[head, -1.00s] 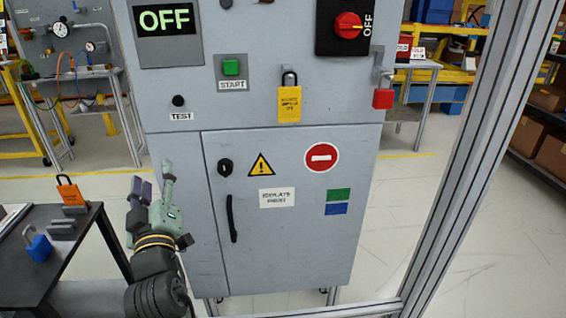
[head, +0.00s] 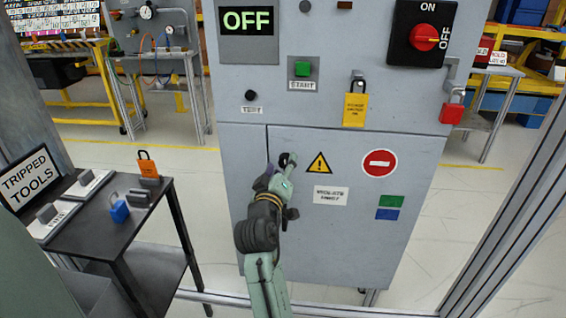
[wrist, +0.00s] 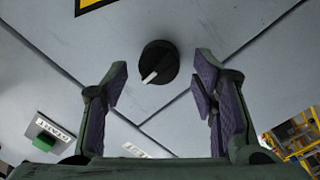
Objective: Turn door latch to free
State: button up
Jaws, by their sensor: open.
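The door latch is a round black knob with a white pointer mark, on the grey cabinet door (head: 330,225). In the wrist view the latch (wrist: 158,62) sits beyond and between my fingertips, apart from both purple pads. In the head view the latch (head: 286,160) is partly hidden by my gripper (head: 279,168), which is in front of it at the door's upper left. My gripper is open and empty; it also shows in the wrist view (wrist: 160,85). The black door handle is hidden behind my arm.
A metal frame post (head: 510,200) stands at right.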

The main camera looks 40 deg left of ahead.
jog(key=shift+w+a, duration=0.15)
jog(key=shift+w, duration=0.25)
jog(key=shift+c, duration=0.3)
jog(key=c, duration=1.1)
